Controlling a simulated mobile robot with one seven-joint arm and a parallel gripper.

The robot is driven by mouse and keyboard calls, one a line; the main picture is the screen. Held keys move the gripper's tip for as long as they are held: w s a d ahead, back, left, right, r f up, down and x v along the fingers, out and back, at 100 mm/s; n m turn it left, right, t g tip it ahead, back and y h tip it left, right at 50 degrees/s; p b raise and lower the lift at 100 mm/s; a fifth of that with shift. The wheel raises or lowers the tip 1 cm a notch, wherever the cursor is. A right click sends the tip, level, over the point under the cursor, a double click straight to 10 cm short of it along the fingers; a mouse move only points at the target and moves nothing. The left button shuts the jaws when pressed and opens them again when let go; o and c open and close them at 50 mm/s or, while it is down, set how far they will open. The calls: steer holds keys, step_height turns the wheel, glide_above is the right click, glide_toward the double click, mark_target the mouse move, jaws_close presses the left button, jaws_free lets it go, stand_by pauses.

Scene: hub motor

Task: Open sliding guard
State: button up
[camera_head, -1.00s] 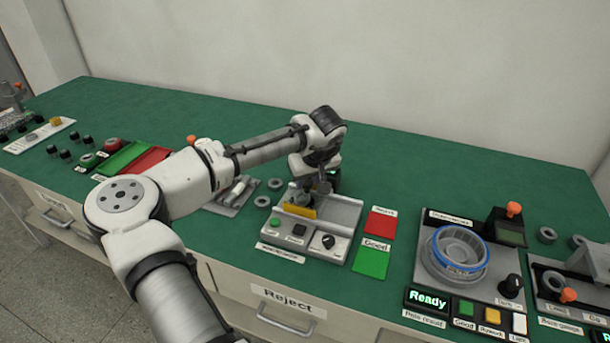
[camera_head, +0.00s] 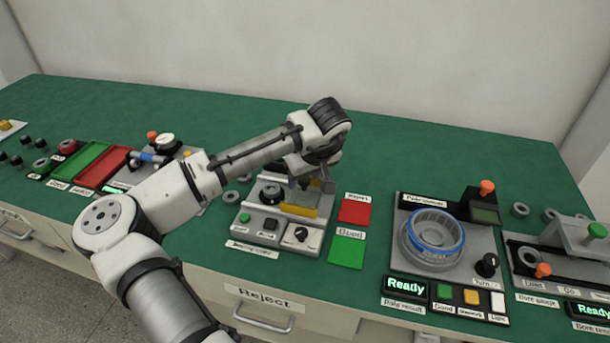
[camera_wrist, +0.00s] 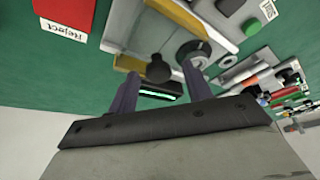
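The sliding guard (camera_head: 299,210), with a yellow front edge, sits at the right part of the grey bearing station (camera_head: 243,238). In the wrist view the guard's yellow edge (camera_wrist: 178,16) shows at the top. A round dark seat (camera_head: 271,191) lies uncovered to the left of the guard. My gripper (camera_head: 305,184) is low over the guard; its fingertips are partly hidden in the head view. In the wrist view my gripper's two fingers (camera_wrist: 160,76) stand apart, with a dark round knob (camera_wrist: 158,69) between them and gaps visible on both sides.
The station's front has a green button (camera_head: 244,217) and a black dial (camera_head: 301,234). A red pad (camera_head: 355,211) and a green pad (camera_head: 346,252) lie to its right. A fixture with a blue-rimmed ring (camera_head: 435,232) stands further right. The bench behind is clear.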

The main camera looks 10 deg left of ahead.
steer(key=shift+r, duration=0.1)
steer(key=b+v, duration=0.2)
steer(key=v, duration=1.1)
steer(key=shift+s+r, duration=0.2)
steer(key=shift+r, duration=0.05)
steer(key=shift+d, duration=0.15)
